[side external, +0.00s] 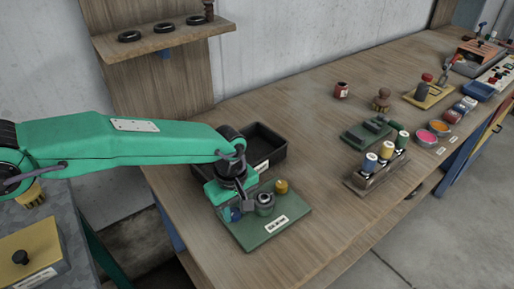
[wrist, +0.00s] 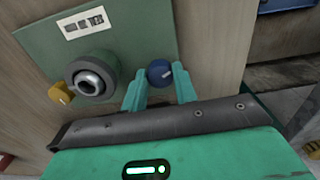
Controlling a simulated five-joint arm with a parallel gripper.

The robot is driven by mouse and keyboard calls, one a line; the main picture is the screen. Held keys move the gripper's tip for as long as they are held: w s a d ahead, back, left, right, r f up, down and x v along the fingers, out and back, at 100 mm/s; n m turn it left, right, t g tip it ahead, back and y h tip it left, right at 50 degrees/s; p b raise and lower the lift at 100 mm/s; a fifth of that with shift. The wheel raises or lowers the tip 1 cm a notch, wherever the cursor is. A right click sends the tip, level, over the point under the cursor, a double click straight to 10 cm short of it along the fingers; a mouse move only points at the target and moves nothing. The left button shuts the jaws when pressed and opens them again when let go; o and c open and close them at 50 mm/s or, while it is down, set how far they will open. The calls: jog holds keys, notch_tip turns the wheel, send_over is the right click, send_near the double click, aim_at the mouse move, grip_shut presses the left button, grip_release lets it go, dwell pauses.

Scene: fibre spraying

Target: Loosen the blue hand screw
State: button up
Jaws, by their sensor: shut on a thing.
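The blue hand screw (wrist: 159,73) sits between the two green fingers of my gripper (wrist: 160,88) in the wrist view. It is a round blue knob with a pale mark on its face. In the side view my gripper (side external: 232,208) points down at the left part of the green plate (side external: 262,232), and the blue screw (side external: 236,214) is mostly hidden behind it. My gripper is shut on the screw. A grey round socket (wrist: 96,76) and a yellow knob (wrist: 60,93) are on the same plate, beside the screw.
A black open bin (side external: 268,150) stands behind the plate. A rack of bottles (side external: 378,182) stands to the right, with bare wooden bench (side external: 315,165) between. A shelf (side external: 165,38) with black rings is on the wall above. The bench's front edge is close to the plate.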

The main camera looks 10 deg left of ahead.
aim_at(234, 212)
jog(key=shift+n, duration=0.4)
jog(key=o, duration=1)
jog(key=shift+c, duration=0.2)
jog(key=shift+r, duration=0.15)
jog(key=shift+r, duration=3.8)
